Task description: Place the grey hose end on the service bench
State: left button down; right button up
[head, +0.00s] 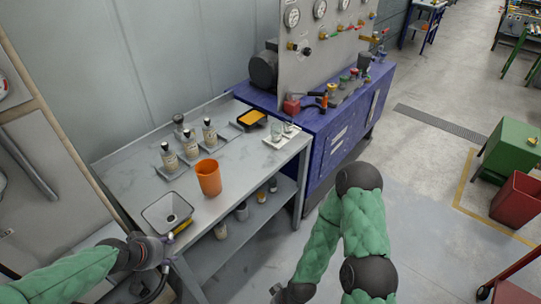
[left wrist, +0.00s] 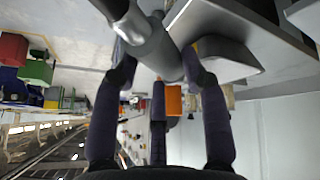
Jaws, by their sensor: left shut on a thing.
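My left gripper (head: 163,247) is at the near left corner of the grey-topped bench (head: 232,172), beside a square funnel-like tray (head: 152,216). In the left wrist view its dark fingers are closed around a grey cylindrical piece, the grey hose end (left wrist: 152,48). A dark hose hangs below the gripper in the head view. The hose end is held at the bench's edge; I cannot tell whether it touches it. My right arm is folded at the lower middle; its gripper (head: 278,291) is barely visible at the bottom edge, its jaws unclear.
Open floor lies right.

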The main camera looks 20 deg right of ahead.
aim_at(246, 165)
jog(key=i+l+z, duration=0.2)
jog(key=z, duration=0.15)
jog(key=i+l+z, duration=0.15)
jog(key=z, duration=0.25)
jog(key=i+z, duration=0.35)
jog(key=i+l+u, duration=0.1)
jog(key=i+u, duration=0.15)
jog(key=i+l+u, duration=0.25)
jog(key=i+j, duration=0.05)
jog(key=i, duration=0.05)
